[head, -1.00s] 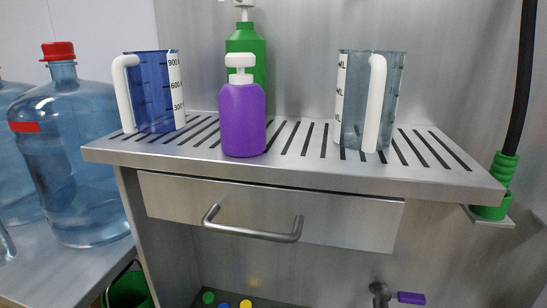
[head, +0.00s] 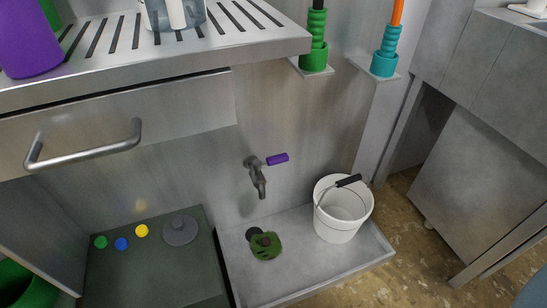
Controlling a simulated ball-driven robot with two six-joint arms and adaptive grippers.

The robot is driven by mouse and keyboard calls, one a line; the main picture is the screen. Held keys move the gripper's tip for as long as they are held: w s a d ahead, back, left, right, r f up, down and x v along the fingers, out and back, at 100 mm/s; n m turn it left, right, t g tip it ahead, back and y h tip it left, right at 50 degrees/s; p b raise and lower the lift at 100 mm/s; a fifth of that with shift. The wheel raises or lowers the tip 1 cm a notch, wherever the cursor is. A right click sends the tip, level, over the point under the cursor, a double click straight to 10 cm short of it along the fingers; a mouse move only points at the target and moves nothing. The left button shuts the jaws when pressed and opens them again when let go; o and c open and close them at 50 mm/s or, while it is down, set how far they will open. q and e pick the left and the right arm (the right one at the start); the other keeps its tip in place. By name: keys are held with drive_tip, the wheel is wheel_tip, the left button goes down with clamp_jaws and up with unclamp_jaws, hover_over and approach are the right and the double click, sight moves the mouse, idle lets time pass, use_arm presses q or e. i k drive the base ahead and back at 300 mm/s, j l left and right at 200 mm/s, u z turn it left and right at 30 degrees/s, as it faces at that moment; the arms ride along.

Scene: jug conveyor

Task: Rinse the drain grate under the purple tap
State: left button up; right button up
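The purple tap (head: 277,159) is on the steel wall panel; its handle is purple and its grey spout points down. Below it is a shallow grey floor basin (head: 312,273). A round drain grate (head: 266,246), covered in green grime, lies in the basin, below the spout. A dark round spot (head: 254,233), seemingly the drain hole, shows beside the grate and is partly covered by it. No water is seen running. Neither of my grippers is in view.
A white bucket (head: 343,212) with a black-gripped handle stands in the basin, right of the grate. A dark mat (head: 165,264) with coloured caps lies left. A slotted shelf (head: 270,47) and drawer (head: 120,121) overhang at upper left.

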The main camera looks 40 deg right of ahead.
sight(258, 165)
drive_tip(key=z, duration=1.05)
